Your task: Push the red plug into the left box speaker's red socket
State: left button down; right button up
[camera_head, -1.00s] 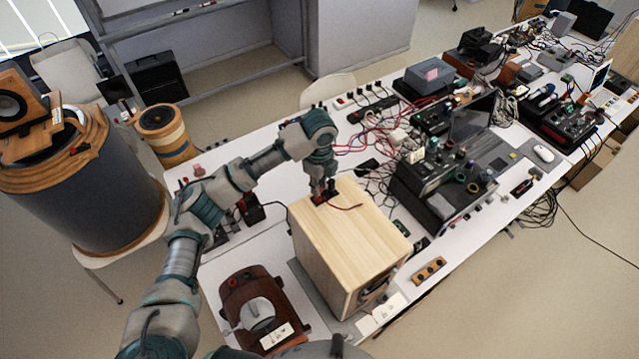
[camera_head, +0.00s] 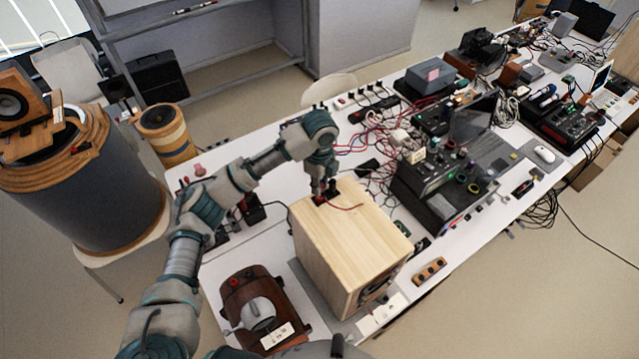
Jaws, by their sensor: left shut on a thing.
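A light wooden box speaker (camera_head: 350,235) stands on the white table in the camera_head view, with its top and sides showing. My left gripper (camera_head: 323,198) is at the far edge of the speaker's top, pointing down. It is shut on the red plug (camera_head: 319,201), which is small and mostly hidden by the fingers. A thin red lead (camera_head: 348,208) runs from there to the right over the speaker's top. The red socket is not visible; I cannot tell whether the plug touches it. My right gripper is not in view.
A brown wooden device (camera_head: 258,310) lies left of the speaker. A black mixer-like device (camera_head: 440,185), a laptop (camera_head: 474,118) and tangled cables crowd the table to the right. A large grey drum (camera_head: 95,195) stands at the left. White table (camera_head: 250,252) is bare just left of the speaker.

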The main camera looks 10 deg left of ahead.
pick_arm(q)
jog(key=shift+f, duration=0.95)
jog(key=c, duration=1)
grip_release()
jog(key=shift+r, duration=0.1)
jog(key=shift+r, duration=3.7)
